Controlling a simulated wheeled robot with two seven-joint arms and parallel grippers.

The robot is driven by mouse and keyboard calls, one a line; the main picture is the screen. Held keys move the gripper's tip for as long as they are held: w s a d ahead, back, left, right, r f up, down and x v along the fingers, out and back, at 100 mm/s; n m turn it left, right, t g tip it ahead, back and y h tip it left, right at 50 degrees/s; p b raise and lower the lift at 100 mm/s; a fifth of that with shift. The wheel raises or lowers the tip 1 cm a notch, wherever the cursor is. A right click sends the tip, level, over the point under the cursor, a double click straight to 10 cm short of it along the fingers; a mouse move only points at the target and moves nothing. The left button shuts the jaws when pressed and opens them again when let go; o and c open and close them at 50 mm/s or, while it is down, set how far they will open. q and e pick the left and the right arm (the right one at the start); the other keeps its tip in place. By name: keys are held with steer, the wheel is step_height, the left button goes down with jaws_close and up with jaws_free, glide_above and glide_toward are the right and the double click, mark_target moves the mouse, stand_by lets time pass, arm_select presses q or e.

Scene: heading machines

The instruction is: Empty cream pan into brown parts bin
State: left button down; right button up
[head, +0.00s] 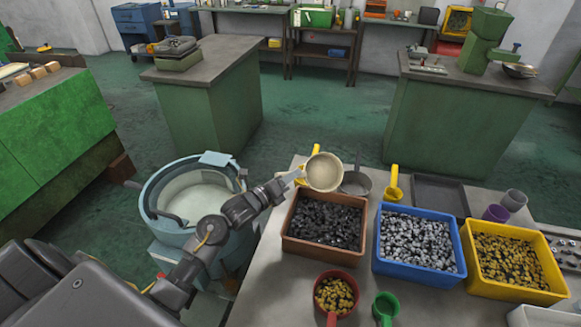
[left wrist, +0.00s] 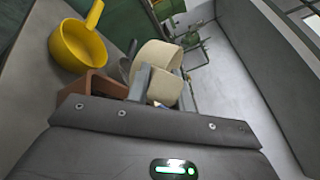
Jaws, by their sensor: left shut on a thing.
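The cream pan (head: 324,172) is in the air just behind the brown parts bin (head: 290,243), tilted with its open side toward the head camera. I see no parts inside it. My left gripper (head: 294,178) is shut on the pan's handle, left of its bowl. In the left wrist view the cream pan (left wrist: 158,56) shows beyond the gripper, partly hidden. The brown bin holds many dark parts and stands on the table. My right gripper is not in view.
A blue bin (head: 379,263) and a yellow bin (head: 476,284) stand right of the brown one. A red pan (head: 334,308) and a green pan (head: 386,307) are in front. Yellow pans and a grey pan (head: 357,182) are behind. A round light-blue machine (head: 166,240) stands left.

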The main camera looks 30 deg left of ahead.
arm_select(q)
steer(key=n+g+p, duration=0.1)
steer(key=p, duration=0.3)
steer(key=w+a+r+n+g+p, duration=0.1)
steer(key=n+g+p, duration=0.1)
steer(key=p, duration=0.2)
steer(key=w+n+g+p, duration=0.1)
steer(key=n+g+p, duration=0.1)
steer(key=p, duration=0.2)
steer(key=shift+a+r, duration=0.2)
steer(key=shift+r, duration=0.05)
